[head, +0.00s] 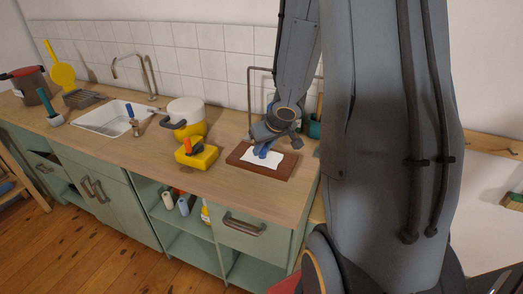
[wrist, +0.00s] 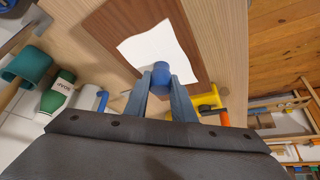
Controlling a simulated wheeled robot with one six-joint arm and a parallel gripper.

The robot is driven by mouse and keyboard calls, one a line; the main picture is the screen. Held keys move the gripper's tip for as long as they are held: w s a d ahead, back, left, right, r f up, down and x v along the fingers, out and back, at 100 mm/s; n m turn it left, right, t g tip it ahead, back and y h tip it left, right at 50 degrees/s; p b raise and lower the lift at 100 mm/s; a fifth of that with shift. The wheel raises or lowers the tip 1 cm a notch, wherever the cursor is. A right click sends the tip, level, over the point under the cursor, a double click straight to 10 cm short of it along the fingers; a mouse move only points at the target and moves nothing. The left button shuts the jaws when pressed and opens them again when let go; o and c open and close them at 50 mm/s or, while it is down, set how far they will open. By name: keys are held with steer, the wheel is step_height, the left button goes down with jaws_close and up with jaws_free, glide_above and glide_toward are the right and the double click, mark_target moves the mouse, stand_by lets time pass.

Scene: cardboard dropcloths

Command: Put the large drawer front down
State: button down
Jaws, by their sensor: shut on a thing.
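My gripper (head: 270,142) points down over the right part of the counter. Its fingers (wrist: 160,86) are closed on a small blue cylinder (wrist: 159,69), which also shows in the head view (head: 262,153). The cylinder stands over a white sheet (wrist: 153,43) that lies on a reddish-brown board (wrist: 103,22). The board (head: 240,158) rests on the wooden counter. I cannot tell whether the cylinder touches the sheet. A green drawer front (head: 256,239) with a metal handle sits in the cabinet below; nothing else clearly shows as a separate large drawer front.
A yellow block-like thing (head: 196,158) and a white pot (head: 186,110) stand left of the board. A sink (head: 103,117) is farther left. A green bottle (wrist: 58,92) and a teal cup (wrist: 30,65) stand near the wall. The counter's front strip is clear.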

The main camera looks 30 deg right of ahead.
mark_target(265, 160)
steer(key=shift+w+f+b, duration=0.1)
steer(key=shift+f+b, duration=2.15)
steer(key=shift+f, duration=0.95)
steer(key=shift+f, duration=0.1)
steer(key=c, duration=1.8)
jaws_free()
steer(key=shift+f, duration=0.1)
steer(key=shift+o, duration=1.4)
